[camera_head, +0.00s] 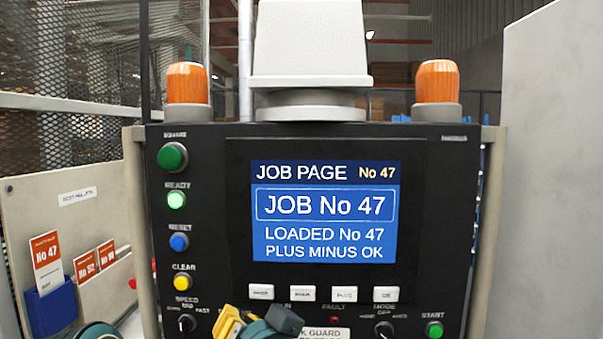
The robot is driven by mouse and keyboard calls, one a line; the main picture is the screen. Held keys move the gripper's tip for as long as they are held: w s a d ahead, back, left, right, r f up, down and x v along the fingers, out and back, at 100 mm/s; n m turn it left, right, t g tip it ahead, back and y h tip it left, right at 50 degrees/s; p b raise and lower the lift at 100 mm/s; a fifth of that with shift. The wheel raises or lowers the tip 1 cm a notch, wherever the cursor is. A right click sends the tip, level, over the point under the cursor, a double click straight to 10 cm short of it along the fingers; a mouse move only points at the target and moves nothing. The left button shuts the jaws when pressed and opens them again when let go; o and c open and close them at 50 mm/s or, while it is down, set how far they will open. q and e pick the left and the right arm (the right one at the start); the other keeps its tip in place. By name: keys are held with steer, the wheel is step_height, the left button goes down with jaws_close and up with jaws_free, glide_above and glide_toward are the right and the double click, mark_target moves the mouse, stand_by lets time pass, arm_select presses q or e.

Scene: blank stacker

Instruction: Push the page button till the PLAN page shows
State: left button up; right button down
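The black control panel (213,250) faces me. Its blue screen (324,215) reads JOB PAGE, No 47, with JOB No 47 in a box, then LOADED No 47 and PLUS MINUS OK. Below the screen is a row of white buttons: the leftmost button (261,292), a second button (302,294), the PLUS button (343,295) and one at the right (385,295). Their small labels are partly blurred.
Coloured buttons line the panel's left side: green SQUARE (172,156), lit READY (176,201), blue RESET (179,242), yellow CLEAR (183,282). A green START button (434,330) is at lower right. A card board (75,230) stands left; a grey wall (553,170) stands right.

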arm_select(q)
jaws_close()
stand_by(0.9)
